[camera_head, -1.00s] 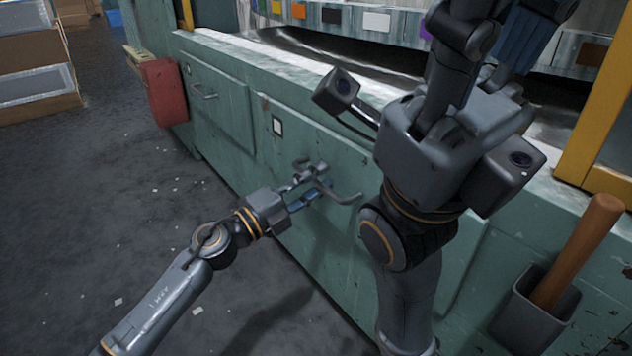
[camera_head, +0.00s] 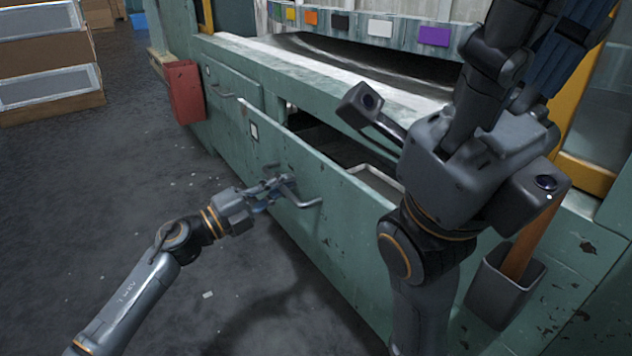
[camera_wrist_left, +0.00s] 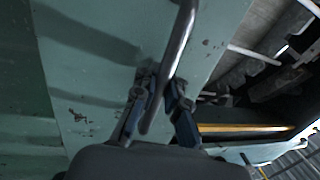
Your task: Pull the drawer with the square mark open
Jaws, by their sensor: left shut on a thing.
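My left gripper (camera_head: 280,187) is shut on the metal bar handle (camera_head: 309,203) of this front. In the left wrist view the handle (camera_wrist_left: 182,38) runs down between the two fingers of my left gripper (camera_wrist_left: 160,90), close to the green drawer front (camera_wrist_left: 100,70).
Another drawer with a handle (camera_head: 222,93) is closed further left, beside a red box (camera_head: 185,92). A holder (camera_head: 505,283) with a wooden handle is on the cabinet at the right. Stacked boxes (camera_head: 50,55) stand back left.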

